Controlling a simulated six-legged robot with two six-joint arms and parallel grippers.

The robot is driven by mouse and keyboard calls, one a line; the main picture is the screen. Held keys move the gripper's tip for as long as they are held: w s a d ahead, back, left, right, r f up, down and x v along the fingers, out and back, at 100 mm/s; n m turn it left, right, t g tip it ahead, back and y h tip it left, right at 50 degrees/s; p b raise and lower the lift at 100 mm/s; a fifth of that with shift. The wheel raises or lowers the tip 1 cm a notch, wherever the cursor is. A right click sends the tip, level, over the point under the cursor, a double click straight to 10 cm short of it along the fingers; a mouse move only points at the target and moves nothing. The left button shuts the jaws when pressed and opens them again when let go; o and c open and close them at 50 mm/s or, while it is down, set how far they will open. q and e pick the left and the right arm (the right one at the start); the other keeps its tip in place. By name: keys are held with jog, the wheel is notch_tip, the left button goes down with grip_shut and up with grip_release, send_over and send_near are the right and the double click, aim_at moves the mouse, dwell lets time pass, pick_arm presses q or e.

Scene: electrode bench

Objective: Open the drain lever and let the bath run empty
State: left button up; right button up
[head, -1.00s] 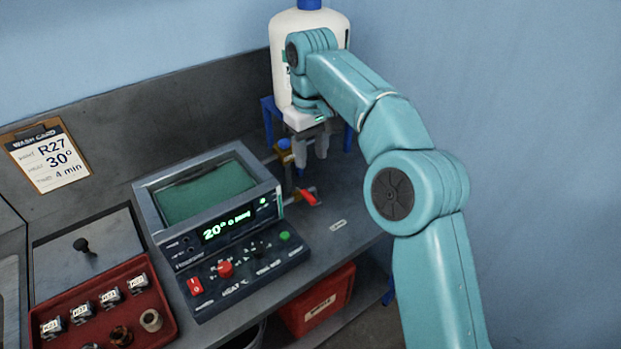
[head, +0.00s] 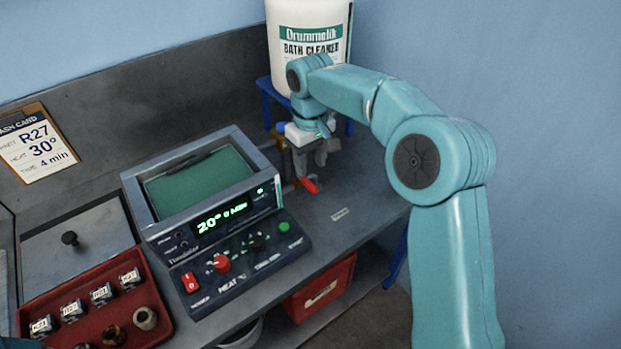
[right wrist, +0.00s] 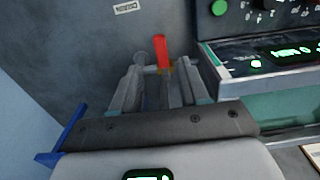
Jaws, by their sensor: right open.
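The bath (head: 232,220) is a grey box with green liquid in its basin (head: 200,178) and a lit display on its front panel. The red drain lever (head: 309,185) sticks out low beside its right side. My right gripper (head: 310,160) is open and points down just above the lever, partly covering the pipe behind it. In the right wrist view, the red lever (right wrist: 162,52) lies at the tips of the open fingers (right wrist: 152,80), nearer the right one. I cannot tell whether it is touched.
A white cleaner bottle (head: 300,20) stands on a blue stand (head: 264,92) behind my right gripper. A red tray (head: 95,300) of small parts lies front left. A red bin (head: 322,290) is below the bench edge. The bench right of the lever is clear except a small label (head: 340,214).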

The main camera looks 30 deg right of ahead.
aim_at(310, 184)
notch_tip(310, 184, down, 6)
jog(key=shift+w, duration=0.1)
jog(key=shift+a, duration=0.15)
grip_shut()
